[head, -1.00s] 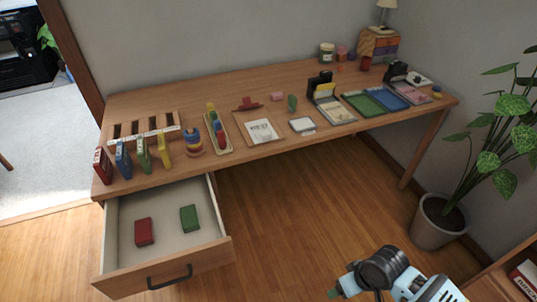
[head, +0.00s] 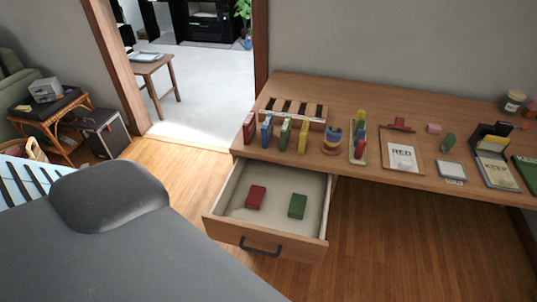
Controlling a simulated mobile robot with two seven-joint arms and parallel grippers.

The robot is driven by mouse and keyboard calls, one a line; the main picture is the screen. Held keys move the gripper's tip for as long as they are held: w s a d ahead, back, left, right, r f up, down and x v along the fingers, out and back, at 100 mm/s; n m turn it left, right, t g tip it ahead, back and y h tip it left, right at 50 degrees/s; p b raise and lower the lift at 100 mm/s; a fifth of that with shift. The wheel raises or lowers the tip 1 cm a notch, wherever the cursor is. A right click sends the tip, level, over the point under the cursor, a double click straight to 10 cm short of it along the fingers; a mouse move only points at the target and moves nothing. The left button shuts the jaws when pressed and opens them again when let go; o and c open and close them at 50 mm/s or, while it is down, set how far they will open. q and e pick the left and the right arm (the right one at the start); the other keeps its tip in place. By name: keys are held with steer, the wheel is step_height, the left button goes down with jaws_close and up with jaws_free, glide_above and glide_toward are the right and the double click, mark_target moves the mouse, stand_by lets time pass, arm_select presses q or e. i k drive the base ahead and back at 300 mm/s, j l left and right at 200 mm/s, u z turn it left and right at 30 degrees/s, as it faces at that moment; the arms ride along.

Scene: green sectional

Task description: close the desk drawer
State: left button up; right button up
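The desk drawer (head: 231,229) is pulled well out from under the left end of the wooden desk (head: 356,97). Its wooden front carries a dark handle (head: 262,247). A red block (head: 256,197) and a green block (head: 298,206) lie apart on the pale drawer floor. A large grey rounded part of my own body fills the lower left and ends left of the drawer front. Neither of my grippers shows in the head view.
Colored boxes (head: 267,132), a slotted wooden rack (head: 297,107), a clipboard (head: 404,155) and other items stand on the desk. Wooden floor (head: 395,245) is open right of the drawer. A doorway (head: 205,85) and a wicker side table (head: 52,113) are at the left.

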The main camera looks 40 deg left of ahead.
mark_target(268, 230)
steer(key=j, duration=0.45)
steer(key=k+j+z, duration=0.15)
steer(key=j, duration=0.3)
steer(key=k+j, duration=0.1)
steer(key=j, duration=0.35)
steer(key=j+z, duration=0.1)
steer(key=j, duration=0.35)
steer(key=k+j+u, duration=0.35)
steer(key=j, duration=0.25)
steer(key=k, duration=0.1)
